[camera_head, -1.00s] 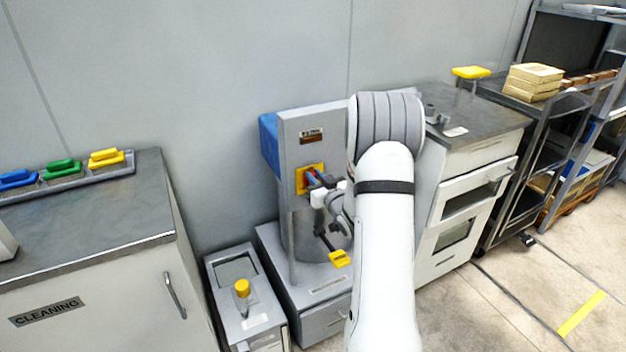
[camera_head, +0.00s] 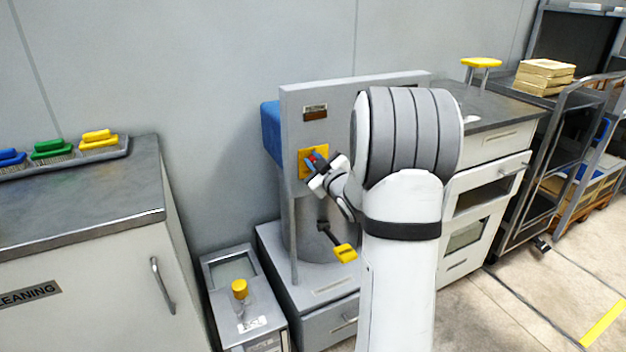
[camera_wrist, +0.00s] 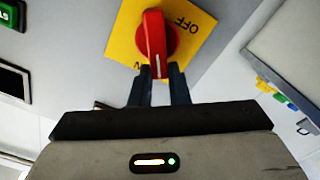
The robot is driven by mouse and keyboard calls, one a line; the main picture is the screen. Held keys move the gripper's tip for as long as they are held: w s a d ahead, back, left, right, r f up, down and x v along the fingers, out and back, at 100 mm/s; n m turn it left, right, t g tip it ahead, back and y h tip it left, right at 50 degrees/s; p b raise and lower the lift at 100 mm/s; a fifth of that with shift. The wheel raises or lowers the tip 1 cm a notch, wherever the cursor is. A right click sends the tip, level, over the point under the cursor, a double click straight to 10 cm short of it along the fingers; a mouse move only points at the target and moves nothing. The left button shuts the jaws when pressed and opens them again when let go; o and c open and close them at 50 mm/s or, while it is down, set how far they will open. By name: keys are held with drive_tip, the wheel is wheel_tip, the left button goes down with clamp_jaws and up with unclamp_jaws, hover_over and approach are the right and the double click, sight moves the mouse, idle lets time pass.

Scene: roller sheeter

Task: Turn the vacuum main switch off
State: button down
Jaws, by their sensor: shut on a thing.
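The vacuum main switch is a red rotary knob (camera_wrist: 154,40) on a yellow plate (camera_wrist: 190,27), which shows the word OFF and part of another label. In the wrist view, the knob's white pointer line faces down toward my gripper (camera_wrist: 158,84), away from the word OFF. My gripper's two dark fingers are shut on the lower end of the knob. In the head view the yellow plate (camera_head: 305,168) sits on the front of the grey machine panel (camera_head: 345,105). My gripper (camera_head: 314,163) is at the plate, and it hides most of the knob.
A yellow-handled lever (camera_head: 345,253) sticks out below the switch. A low box with a yellow button (camera_head: 239,289) stands left of the machine. A cleaning cabinet (camera_head: 85,210) with several brushes is at far left. A counter with drawers (camera_head: 490,145) stands at the right.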

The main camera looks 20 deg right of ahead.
drive_tip(key=f+n+b, duration=0.1)
drive_tip(key=n+b, duration=0.1)
drive_tip(key=b, duration=0.1)
drive_tip(key=f+n+b, duration=0.1)
drive_tip(key=n+b, duration=0.1)
drive_tip(key=b, duration=0.2)
drive_tip(key=f+n+b, duration=0.1)
drive_tip(key=n+b, duration=0.1)
drive_tip(key=b, duration=0.2)
drive_tip(key=shift+s+a, duration=0.1)
drive_tip(key=shift+a, duration=0.3)
drive_tip(key=n+b, duration=0.4)
drive_tip(key=b, duration=0.2)
drive_tip(key=shift+f, duration=0.15)
drive_tip(key=shift+n+b, duration=0.35)
drive_tip(key=shift+n, duration=0.15)
drive_tip(key=shift+r, duration=0.2)
